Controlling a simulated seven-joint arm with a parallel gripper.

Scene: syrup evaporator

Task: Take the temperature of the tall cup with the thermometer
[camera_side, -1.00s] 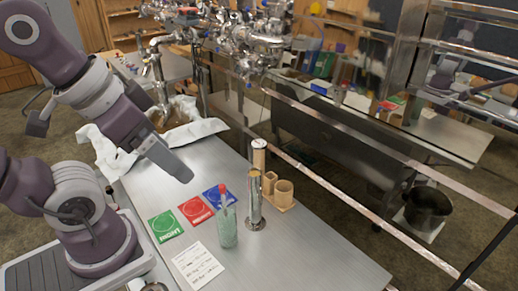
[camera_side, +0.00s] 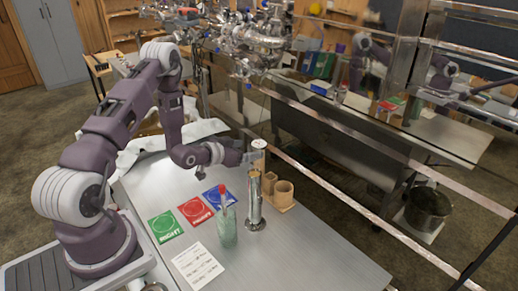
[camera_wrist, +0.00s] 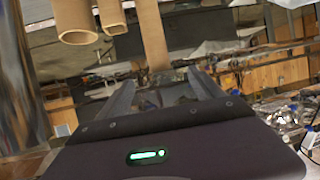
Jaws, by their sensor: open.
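The tall cup (camera_side: 255,203) is a shiny metal cylinder standing upright on the steel table; its side also shows at the left of the wrist view (camera_wrist: 22,85). A slim tan upright cylinder with a pale round top (camera_side: 259,158) rises just behind it; this may be the thermometer, but I cannot tell for sure. My gripper (camera_side: 252,158) is open beside its upper part. In the wrist view my gripper's fingers (camera_wrist: 158,82) sit on either side of the tan cylinder's end (camera_wrist: 152,40), and I cannot tell whether they touch it.
A glass with a red-tipped stick (camera_side: 227,228) stands left of the cup. Green, red (camera_side: 196,210) and blue cards and a written sheet (camera_side: 198,265) lie flat. A metal rail crosses behind. The table's front right is clear.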

